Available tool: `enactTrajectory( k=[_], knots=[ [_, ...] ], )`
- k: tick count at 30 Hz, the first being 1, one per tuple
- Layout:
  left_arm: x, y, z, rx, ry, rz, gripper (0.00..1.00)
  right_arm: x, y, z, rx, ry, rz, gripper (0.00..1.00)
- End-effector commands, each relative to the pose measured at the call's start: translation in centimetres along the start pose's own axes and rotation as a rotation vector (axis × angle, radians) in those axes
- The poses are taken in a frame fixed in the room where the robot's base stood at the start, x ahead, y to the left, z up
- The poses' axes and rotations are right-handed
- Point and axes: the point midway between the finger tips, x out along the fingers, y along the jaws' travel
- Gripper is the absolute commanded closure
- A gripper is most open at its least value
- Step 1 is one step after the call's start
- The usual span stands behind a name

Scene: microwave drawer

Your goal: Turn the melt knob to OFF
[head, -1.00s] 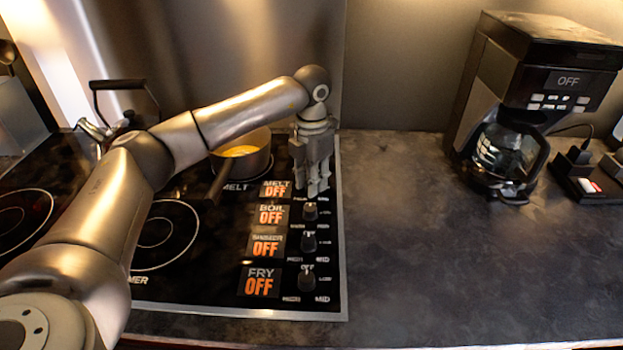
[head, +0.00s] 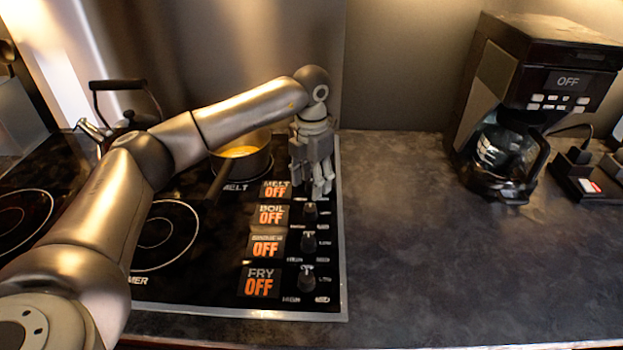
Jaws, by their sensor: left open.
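The melt display (head: 276,190) on the black cooktop reads MELT OFF in orange. The melt knob is hidden behind my left gripper (head: 317,192), which points down just right of that display. The gripper is open. I cannot tell whether its fingers touch the knob. Below it in the column are the boil knob (head: 310,211), the simmer-row knob (head: 308,241) and the fry knob (head: 307,277). Their displays also read OFF. My right gripper is not in view.
A pot with yellow contents (head: 240,165) sits on the melt burner beside my left forearm. A kettle (head: 125,125) stands at the back left. A coffee maker (head: 535,85) stands at the right. The counter (head: 420,260) between is clear.

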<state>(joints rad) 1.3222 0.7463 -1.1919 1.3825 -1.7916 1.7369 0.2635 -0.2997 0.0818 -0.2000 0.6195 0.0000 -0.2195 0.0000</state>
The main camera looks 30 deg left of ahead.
Motion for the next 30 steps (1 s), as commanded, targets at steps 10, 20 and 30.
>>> enactTrajectory(
  k=[10, 20, 30],
  knots=[
    [-4.5, 0.0, 0.1, 0.001, -0.005, 0.001, 0.53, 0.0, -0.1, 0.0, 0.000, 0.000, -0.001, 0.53],
    [-10.7, 0.0, 0.1, 0.000, -0.002, 0.000, 0.53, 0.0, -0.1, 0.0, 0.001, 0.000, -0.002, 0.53],
    [-12.0, 0.0, 0.0, 0.000, 0.001, -0.001, 0.53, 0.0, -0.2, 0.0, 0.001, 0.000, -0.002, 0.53]
  ],
)
